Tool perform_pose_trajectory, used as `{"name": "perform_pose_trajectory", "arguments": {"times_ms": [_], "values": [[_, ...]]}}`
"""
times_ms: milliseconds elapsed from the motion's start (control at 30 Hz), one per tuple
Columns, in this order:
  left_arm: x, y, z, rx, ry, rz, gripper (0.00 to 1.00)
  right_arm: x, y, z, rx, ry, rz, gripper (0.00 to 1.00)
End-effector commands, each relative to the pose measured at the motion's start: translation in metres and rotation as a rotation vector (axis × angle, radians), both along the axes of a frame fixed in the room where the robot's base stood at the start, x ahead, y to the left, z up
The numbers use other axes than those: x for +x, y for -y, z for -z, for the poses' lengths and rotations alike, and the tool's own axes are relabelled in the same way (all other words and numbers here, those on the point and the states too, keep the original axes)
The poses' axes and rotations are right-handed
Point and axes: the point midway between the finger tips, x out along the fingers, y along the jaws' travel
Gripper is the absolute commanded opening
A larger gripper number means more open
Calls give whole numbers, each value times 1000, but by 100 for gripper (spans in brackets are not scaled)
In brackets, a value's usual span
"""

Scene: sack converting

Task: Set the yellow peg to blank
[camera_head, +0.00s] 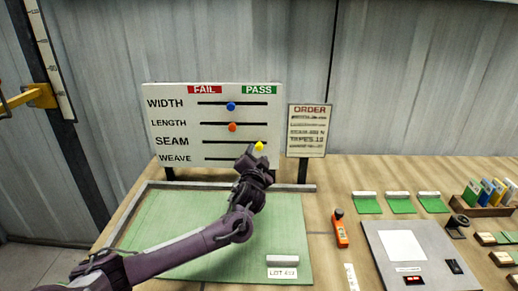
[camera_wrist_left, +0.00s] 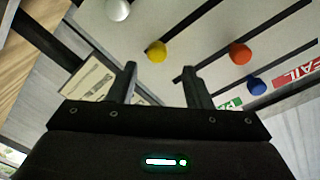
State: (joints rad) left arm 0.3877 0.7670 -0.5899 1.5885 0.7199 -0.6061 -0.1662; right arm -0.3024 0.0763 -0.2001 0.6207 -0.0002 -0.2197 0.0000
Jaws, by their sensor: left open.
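The white board (camera_head: 155,132) has WIDTH, LENGTH, SEAM and WEAVE slots under FAIL and PASS labels. The yellow peg (camera_head: 259,146) is in the SEAM slot, toward the right, below PASS. My left gripper (camera_head: 252,155) is in front of the board just below the yellow peg and hides part of the WEAVE row. In the left wrist view the gripper (camera_wrist_left: 160,80) is open and empty. The yellow peg (camera_wrist_left: 156,51) shows just beyond its fingertips, within the gap between them. My right gripper is not in view.
The blue peg (camera_head: 230,106) and orange peg (camera_head: 232,127) sit mid-slot above. A white peg (camera_wrist_left: 117,10) shows in the left wrist view. An order sign (camera_head: 307,130) stands right of the board. A green mat (camera_head: 180,215) lies below; an orange tool (camera_head: 340,228) lies right of it.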

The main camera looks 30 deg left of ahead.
Motion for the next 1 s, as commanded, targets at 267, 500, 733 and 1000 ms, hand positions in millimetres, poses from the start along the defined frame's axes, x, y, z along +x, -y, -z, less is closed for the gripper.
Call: {"name": "perform_pose_trajectory", "arguments": {"times_ms": [267, 500, 733, 1000], "values": [[31, -16, -1, 0, -1, -1, 45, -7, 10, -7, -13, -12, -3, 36], [37, -19, 1, -3, -3, 1, 45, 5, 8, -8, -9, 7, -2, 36], [37, -19, 1, -3, -3, 1, 34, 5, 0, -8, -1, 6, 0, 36], [37, -19, 1, -3, -3, 1, 0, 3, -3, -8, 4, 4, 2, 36]]}}
